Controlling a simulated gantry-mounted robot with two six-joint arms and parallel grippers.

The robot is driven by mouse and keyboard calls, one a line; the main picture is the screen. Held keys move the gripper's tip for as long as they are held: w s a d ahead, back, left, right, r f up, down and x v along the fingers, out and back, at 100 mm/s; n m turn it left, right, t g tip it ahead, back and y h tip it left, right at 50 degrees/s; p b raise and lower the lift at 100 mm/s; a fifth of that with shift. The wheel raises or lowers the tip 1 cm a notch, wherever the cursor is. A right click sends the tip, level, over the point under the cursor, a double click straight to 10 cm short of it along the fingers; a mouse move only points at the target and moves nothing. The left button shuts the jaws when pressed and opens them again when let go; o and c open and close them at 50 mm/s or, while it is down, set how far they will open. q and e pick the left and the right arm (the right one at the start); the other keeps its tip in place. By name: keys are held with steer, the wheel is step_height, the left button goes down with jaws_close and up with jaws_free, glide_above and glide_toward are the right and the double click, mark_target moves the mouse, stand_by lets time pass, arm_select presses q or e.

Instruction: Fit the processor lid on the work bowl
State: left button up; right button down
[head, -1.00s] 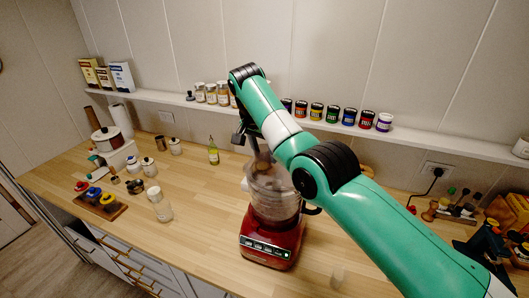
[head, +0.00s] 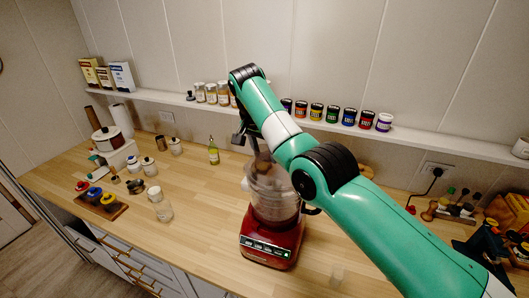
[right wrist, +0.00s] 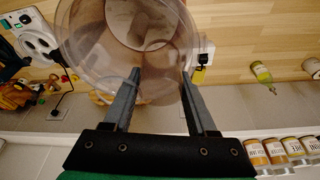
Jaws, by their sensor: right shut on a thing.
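The red processor base (head: 270,243) stands on the wooden counter with the clear work bowl (head: 275,207) upright on it. The clear, brown-tinted processor lid (head: 266,178) is at the top of the bowl. Whether it is seated or slightly above the rim cannot be told. My right gripper (head: 257,151) is over the bowl, partly hidden by my arm. In the right wrist view its two fingers (right wrist: 160,74) are shut on the lid's upstanding tube, with the round clear lid (right wrist: 85,35) spreading beyond them. My left gripper is not in view.
A green bottle (head: 213,151) stands behind and left of the processor. A shelf of jars (head: 349,116) runs along the wall.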

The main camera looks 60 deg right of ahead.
stand_by(0.6)
steer(key=shift+f, duration=0.1)
steer(key=shift+f+b, duration=0.3)
steer(key=shift+f, duration=0.05)
steer(key=shift+f+b, duration=0.5)
steer(key=shift+f, duration=0.1)
steer(key=shift+c, duration=0.6)
jaws_free()
steer(key=p+v, duration=0.5)
steer(key=v, duration=0.6)
steer(key=shift+r, duration=0.35)
steer(key=shift+a, duration=0.15)
